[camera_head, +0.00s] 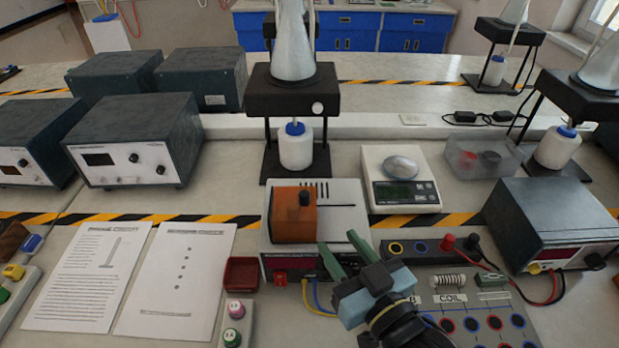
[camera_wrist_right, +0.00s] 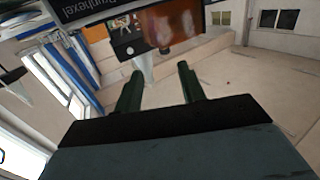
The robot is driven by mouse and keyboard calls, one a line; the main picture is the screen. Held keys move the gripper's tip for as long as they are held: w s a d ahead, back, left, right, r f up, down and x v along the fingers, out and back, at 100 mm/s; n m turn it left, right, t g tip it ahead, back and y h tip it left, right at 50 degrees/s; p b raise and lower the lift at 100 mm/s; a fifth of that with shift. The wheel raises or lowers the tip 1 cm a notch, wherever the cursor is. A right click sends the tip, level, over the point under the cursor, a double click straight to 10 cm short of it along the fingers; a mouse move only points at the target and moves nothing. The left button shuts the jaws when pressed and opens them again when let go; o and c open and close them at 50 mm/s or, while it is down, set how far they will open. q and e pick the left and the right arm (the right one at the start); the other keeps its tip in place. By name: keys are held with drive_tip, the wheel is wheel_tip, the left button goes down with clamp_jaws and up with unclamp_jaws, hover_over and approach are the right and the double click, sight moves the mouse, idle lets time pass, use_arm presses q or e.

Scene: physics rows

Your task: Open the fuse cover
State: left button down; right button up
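An orange box-shaped cover (camera_head: 295,221) with a dark knob (camera_head: 305,199) on top sits on the left part of a white, slotted instrument (camera_head: 345,228) in mid-table. It looks like the fuse cover and appears closed; its hinge cannot be made out. The orange cover also shows at the top of the right wrist view (camera_wrist_right: 172,22). My right gripper (camera_head: 345,254) is in front of the instrument, to the right of and nearer than the cover. Its two green fingers are apart with nothing between them, and the gap also shows in the right wrist view (camera_wrist_right: 158,84). My left gripper is not in view.
A coil board (camera_head: 450,297) with leads lies beneath and right of my right gripper. A digital scale (camera_head: 400,180) stands behind right, and a black stand (camera_head: 292,98) with a flask behind the instrument. A red tray (camera_head: 241,274) and paper sheets (camera_head: 178,280) lie left.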

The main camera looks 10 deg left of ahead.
sight(307, 201)
drive_tip(key=x, duration=0.6)
drive_tip(key=shift+s+a+r, duration=0.1)
drive_tip(key=shift+a+r, duration=0.25)
drive_tip(key=shift+r, duration=0.05)
drive_tip(key=x, duration=0.5)
drive_tip(key=shift+w+a+b, duration=0.2)
drive_tip(key=shift+w+b, duration=0.1)
drive_tip(key=shift+b, duration=0.05)
drive_tip(key=shift+w+a, duration=0.3)
drive_tip(key=shift+w, duration=0.1)
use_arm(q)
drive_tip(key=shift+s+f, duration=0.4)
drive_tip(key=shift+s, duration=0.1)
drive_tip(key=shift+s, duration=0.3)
use_arm(e)
clamp_jaws()
